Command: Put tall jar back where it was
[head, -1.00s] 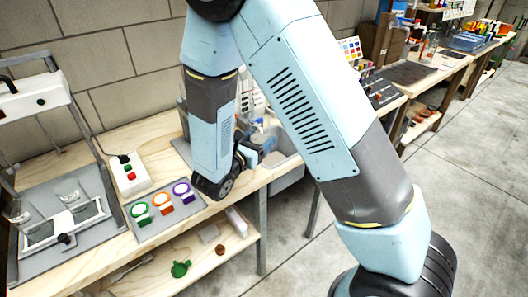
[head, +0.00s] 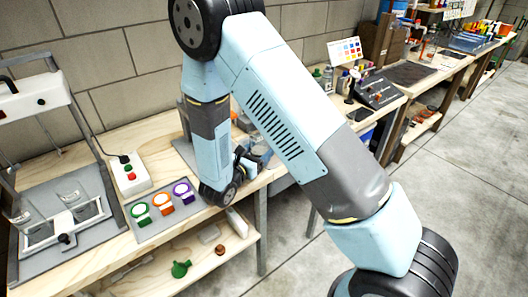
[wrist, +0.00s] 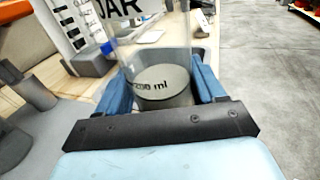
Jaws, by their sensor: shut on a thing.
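The tall jar (wrist: 163,78) is a clear cylinder with a grey lower part, a "200 ml" mark and a white label reading "AR" at the top edge of the wrist view. My gripper (wrist: 163,95) has its blue fingers on both sides of the jar's lower part and is shut on it. In the head view, my gripper (head: 254,160) is over the right part of the wooden bench (head: 95,158). My own arm hides much of that area there, and I cannot make out the jar clearly. The contact under the jar is not visible.
A frame with two clear vessels (head: 75,200) stands at the left. A white button box (head: 130,174) and a mat (head: 172,218) with green, orange and purple rings are nearby. A lower shelf holds a green piece (head: 181,269). A second bench with bottles (head: 340,82) is at right.

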